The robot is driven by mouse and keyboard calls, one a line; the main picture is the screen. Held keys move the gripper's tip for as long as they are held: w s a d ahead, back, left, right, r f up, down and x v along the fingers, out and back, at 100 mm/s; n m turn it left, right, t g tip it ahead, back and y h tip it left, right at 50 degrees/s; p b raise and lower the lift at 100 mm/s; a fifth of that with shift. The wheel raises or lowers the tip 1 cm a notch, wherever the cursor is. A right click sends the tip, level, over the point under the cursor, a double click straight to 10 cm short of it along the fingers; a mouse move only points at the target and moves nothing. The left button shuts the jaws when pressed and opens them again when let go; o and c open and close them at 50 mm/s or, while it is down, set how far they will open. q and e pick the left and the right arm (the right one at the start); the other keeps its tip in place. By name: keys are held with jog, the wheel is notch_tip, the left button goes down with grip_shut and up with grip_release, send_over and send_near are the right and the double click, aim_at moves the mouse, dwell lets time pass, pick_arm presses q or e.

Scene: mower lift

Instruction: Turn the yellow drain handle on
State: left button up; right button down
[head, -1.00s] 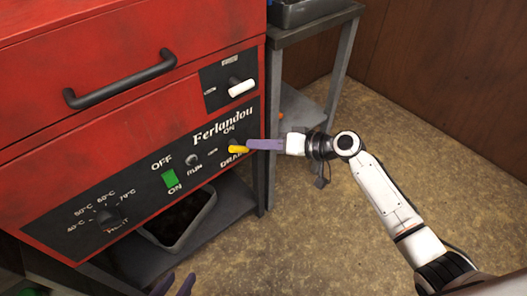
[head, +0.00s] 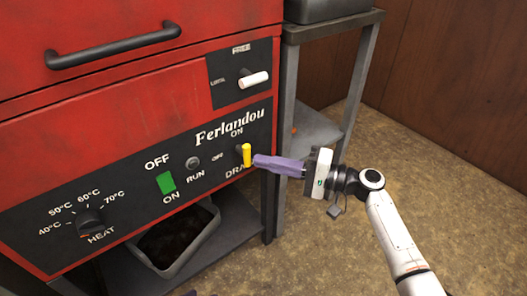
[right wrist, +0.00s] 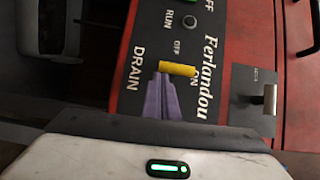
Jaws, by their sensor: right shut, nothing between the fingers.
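The yellow drain handle (head: 247,155) is on the black panel of the red machine, between the words ON and DRAIN. It stands upright, its length pointing up toward ON. It also shows in the right wrist view (right wrist: 178,69). My right gripper (head: 257,160) is shut and empty. Its purple fingertips (right wrist: 160,78) are right beside the handle, on its right in the head view; I cannot tell whether they touch it. Only a sliver of my left gripper (head: 190,293) shows at the bottom edge of the head view.
A white-tipped lever (head: 254,79) is above the handle. A green switch (head: 166,183), a RUN button (head: 192,163) and a HEAT knob (head: 90,222) are to its left. A grey rack (head: 290,110) stands close on the right. A bin (head: 175,243) sits below the panel.

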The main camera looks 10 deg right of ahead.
pick_arm(q)
jog(key=shift+w+d+r, duration=0.1)
jog(key=shift+d+r, duration=0.1)
jog(key=shift+d, duration=0.05)
pick_arm(e)
jog(key=shift+a+f, duration=0.1)
jog(key=shift+f, duration=0.05)
pick_arm(q)
jog(key=shift+r, duration=0.1)
pick_arm(e)
jog(key=shift+m, duration=0.3)
